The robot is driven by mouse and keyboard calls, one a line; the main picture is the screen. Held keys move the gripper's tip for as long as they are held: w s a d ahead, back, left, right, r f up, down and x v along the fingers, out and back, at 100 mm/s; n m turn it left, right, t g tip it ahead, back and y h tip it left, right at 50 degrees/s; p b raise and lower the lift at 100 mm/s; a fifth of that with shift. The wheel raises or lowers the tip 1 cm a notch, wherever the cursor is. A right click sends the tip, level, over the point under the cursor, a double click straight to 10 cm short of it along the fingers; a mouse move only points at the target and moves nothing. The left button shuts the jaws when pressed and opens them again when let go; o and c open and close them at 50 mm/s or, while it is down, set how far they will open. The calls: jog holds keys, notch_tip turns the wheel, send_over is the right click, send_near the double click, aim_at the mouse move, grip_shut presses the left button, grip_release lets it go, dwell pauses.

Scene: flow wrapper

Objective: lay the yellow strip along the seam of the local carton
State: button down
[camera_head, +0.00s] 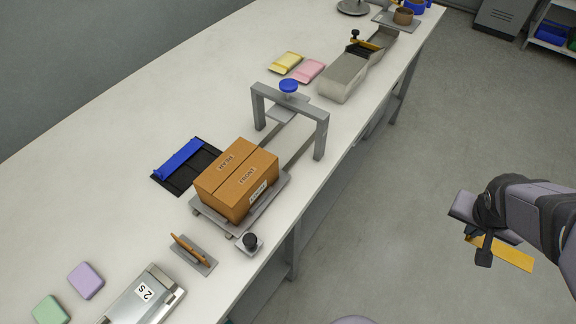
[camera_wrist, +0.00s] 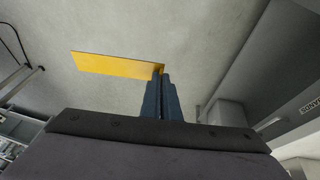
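The yellow strip (camera_head: 514,258) is held in my gripper (camera_head: 480,245), out over the floor to the right of the bench. In the wrist view my gripper (camera_wrist: 161,72) is shut on one end of the yellow strip (camera_wrist: 112,65), which sticks out flat to the left. The brown carton (camera_head: 237,180) sits closed on a grey carriage (camera_head: 245,215) near the bench's front edge. A seam runs along its top between printed words, and a white label is on its front side. My gripper is well apart from the carton.
A grey arch with a blue knob (camera_head: 289,86) stands just behind the carton. A black and blue device (camera_head: 180,165) lies to its left. A black knob (camera_head: 250,241) and a small slotted stand (camera_head: 193,255) are in front. Open floor lies between bench and gripper.

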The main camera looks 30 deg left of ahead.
jog(key=shift+a, duration=0.1)
jog(key=s+a+r+n+y+p, duration=0.2)
jog(key=s+a+r+n+p, duration=0.2)
jog(key=s+a+p, duration=0.4)
jog(key=s+a+r+n+g+y+p, duration=0.1)
jog(key=s+a+r+n+p, duration=0.4)
jog(key=a, duration=1.8)
jog(key=s+a+r+n+g+y+p, duration=0.1)
jog(key=s+a+r+n+p, duration=0.4)
jog(key=s+a+p, duration=0.7)
jog(key=shift+s+a+r+y, duration=0.25)
jog(key=shift+a+r+y, duration=0.05)
jog(key=shift+a, duration=0.35)
jog(key=shift+s+a+r+y, duration=0.25)
jog(key=shift+a+y, duration=0.05)
jog(key=shift+a, duration=0.35)
jog(key=shift+s+a+r+y, duration=0.25)
jog(key=shift+a+r+y, duration=0.05)
jog(key=shift+a, duration=0.35)
jog(key=shift+a+r+n+g, duration=0.15)
jog(key=shift+a+n+g, duration=0.2)
jog(key=shift+n, duration=0.15)
jog(key=shift+a+r+n, duration=0.15)
jog(key=shift+a+n, duration=0.1)
jog(key=shift+n, duration=0.35)
jog(key=shift+a+n+g, duration=0.1)
jog(key=shift+n+g, duration=0.45)
jog(key=shift+n, duration=0.25)
